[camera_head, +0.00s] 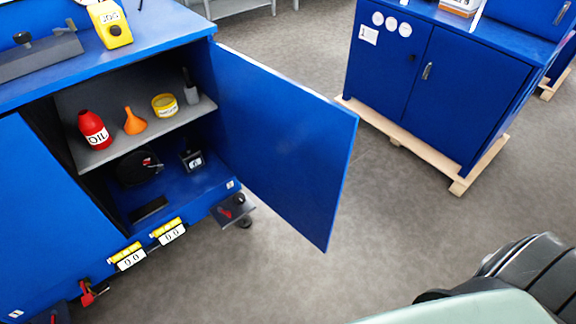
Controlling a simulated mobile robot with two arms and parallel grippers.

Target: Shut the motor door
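The blue motor door (285,140) stands wide open, swung out to the right from the blue cabinet (150,35). Its hinge side meets the cabinet's right edge, and its free edge juts out over the floor toward me. The open compartment shows a grey shelf (150,132) with a red oil bottle (94,130), an orange funnel (134,121) and a yellow tin (164,105). Neither of my grippers is in view. A dark and pale green shape at the lower right appears to be part of my own body.
A second blue cabinet (435,75) stands shut on a wooden pallet (400,142) at the upper right. Small yellow and white counters (168,232) and a red padlock (90,293) sit along the open cabinet's lower front. Grey floor (390,225) is clear between the cabinets.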

